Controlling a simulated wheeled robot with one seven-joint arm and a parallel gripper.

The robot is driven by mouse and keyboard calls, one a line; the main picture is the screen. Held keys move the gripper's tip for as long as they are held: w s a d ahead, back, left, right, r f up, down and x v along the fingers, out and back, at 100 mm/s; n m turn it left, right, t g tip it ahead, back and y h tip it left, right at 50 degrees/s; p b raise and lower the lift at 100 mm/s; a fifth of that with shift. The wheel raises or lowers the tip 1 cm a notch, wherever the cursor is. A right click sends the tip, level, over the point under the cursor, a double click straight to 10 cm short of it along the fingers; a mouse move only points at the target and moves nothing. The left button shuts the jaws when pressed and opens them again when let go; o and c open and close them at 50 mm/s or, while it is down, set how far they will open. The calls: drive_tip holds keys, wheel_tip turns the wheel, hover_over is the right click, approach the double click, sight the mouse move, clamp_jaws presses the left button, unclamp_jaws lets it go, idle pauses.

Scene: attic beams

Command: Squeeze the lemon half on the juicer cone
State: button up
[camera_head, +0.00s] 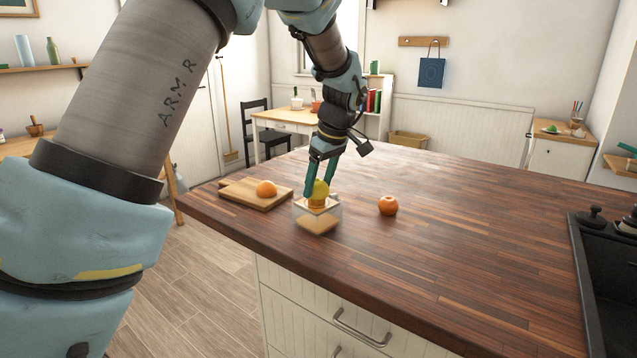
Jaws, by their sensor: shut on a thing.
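My gripper (321,188) points down over the juicer and is shut on the yellow lemon half (319,187). The lemon half sits at the top of the juicer, directly above its orange-toned middle. The juicer (330,216) is a clear, boxy piece on the wooden counter. The cone itself is hidden under the lemon half, and I cannot tell how firmly the two touch.
A cutting board (240,200) with an orange fruit (266,189) on it lies left of the juicer. Another orange fruit (388,205) sits on the counter (450,230) to the right. A black sink or hob (600,270) is at the right edge.

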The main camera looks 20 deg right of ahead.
drive_tip(key=shift+s+a+f, duration=0.1)
drive_tip(key=shift+f, duration=0.15)
drive_tip(key=shift+a+m+h+b, duration=0.1)
drive_tip(key=shift+m+h+b, duration=0.25)
drive_tip(key=shift+m, duration=0.85)
drive_tip(key=m+h, duration=0.1)
drive_tip(key=m, duration=0.3)
drive_tip(key=shift+s, duration=0.1)
drive_tip(key=n+y, duration=0.1)
drive_tip(key=n, duration=0.1)
drive_tip(key=shift+r+n, duration=0.15)
drive_tip(key=shift+n, duration=0.25)
drive_tip(key=n, duration=0.1)
drive_tip(key=n+y+p, duration=0.1)
drive_tip(key=n, duration=0.1)
drive_tip(key=shift+d+r+n, duration=0.15)
drive_tip(key=shift+d+n, duration=0.05)
drive_tip(key=shift+n, duration=0.1)
